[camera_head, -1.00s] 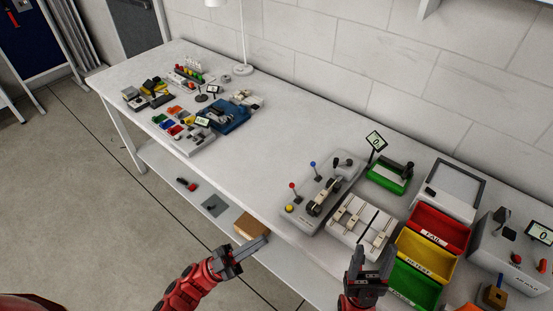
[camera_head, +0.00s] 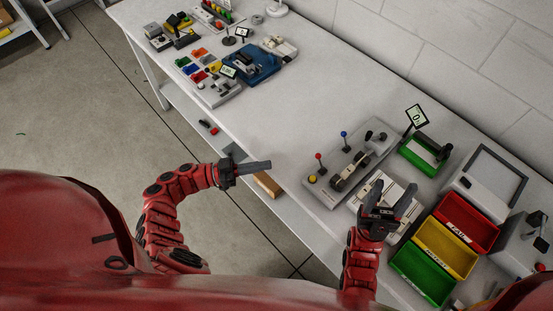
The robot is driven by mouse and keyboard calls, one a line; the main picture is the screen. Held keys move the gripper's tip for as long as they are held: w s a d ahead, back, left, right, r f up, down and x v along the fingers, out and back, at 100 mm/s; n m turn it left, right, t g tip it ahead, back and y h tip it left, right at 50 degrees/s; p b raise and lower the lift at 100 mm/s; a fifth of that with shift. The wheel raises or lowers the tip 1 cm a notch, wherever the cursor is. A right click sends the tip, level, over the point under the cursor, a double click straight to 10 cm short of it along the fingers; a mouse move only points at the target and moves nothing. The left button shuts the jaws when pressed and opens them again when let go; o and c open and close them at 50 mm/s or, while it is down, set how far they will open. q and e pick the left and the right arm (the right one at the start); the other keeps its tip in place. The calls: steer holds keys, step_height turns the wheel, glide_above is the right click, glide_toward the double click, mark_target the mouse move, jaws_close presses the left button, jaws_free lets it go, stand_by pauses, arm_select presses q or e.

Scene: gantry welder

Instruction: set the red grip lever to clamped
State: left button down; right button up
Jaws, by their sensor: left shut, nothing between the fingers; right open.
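The red-knobbed lever (camera_head: 319,158) stands upright near the left end of a grey machine base (camera_head: 334,194). A blue-knobbed lever (camera_head: 344,136) stands behind it, and a yellow button (camera_head: 312,179) sits at the near left corner. I cannot read which setting the red lever is at. My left gripper (camera_head: 268,165) is shut and empty, left of the machine beyond the table's front edge. My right gripper (camera_head: 394,197) is open over the white slider panel (camera_head: 362,205), right of the machine, and hides part of that panel. Neither gripper touches the red lever.
Red, yellow and green bins (camera_head: 421,273) stand at the right. Several small devices, including a blue one (camera_head: 250,66), stand at the far left. The table middle (camera_head: 300,100) is clear.

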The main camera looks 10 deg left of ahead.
arm_select(q)
glide_toward(320, 161)
steer(key=w+d, duration=0.1)
steer(key=d+r, duration=0.1)
steer(key=d, duration=0.1)
steer(key=w+d, duration=0.1)
steer(key=shift+w+d+r, duration=0.3)
steer(key=shift+d+r, duration=0.1)
